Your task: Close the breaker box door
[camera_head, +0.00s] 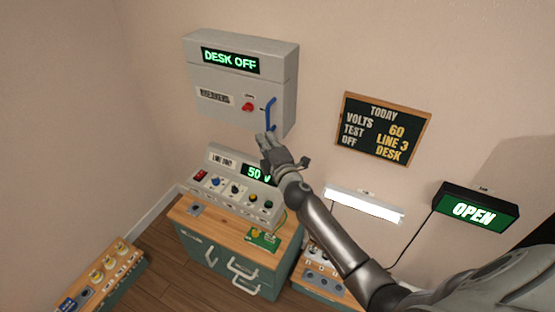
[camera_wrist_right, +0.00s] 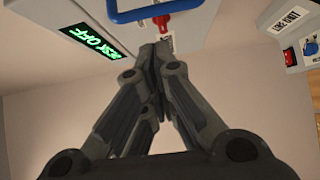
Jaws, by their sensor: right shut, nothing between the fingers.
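The breaker box (camera_head: 243,80) is a grey wall-mounted box with a green "DESK OFF" display (camera_head: 230,60) on top. Its front door (camera_head: 215,82) looks flush with the box. A red switch (camera_head: 248,106) and a blue handle (camera_head: 270,114) are on the front. My right gripper (camera_head: 266,140) is just below the blue handle, shut and empty. In the right wrist view the shut fingertips (camera_wrist_right: 152,48) are near the blue handle (camera_wrist_right: 150,10) and red switch (camera_wrist_right: 161,22); I cannot tell whether they touch. My left gripper is not in view.
Below the box stands a green desk (camera_head: 228,262) with a control panel (camera_head: 240,186) reading "50 V". A chalkboard (camera_head: 382,130), a white lamp (camera_head: 365,204) and an "OPEN" sign (camera_head: 474,211) are on the wall to the right. A bench with yellow knobs (camera_head: 98,275) is at lower left.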

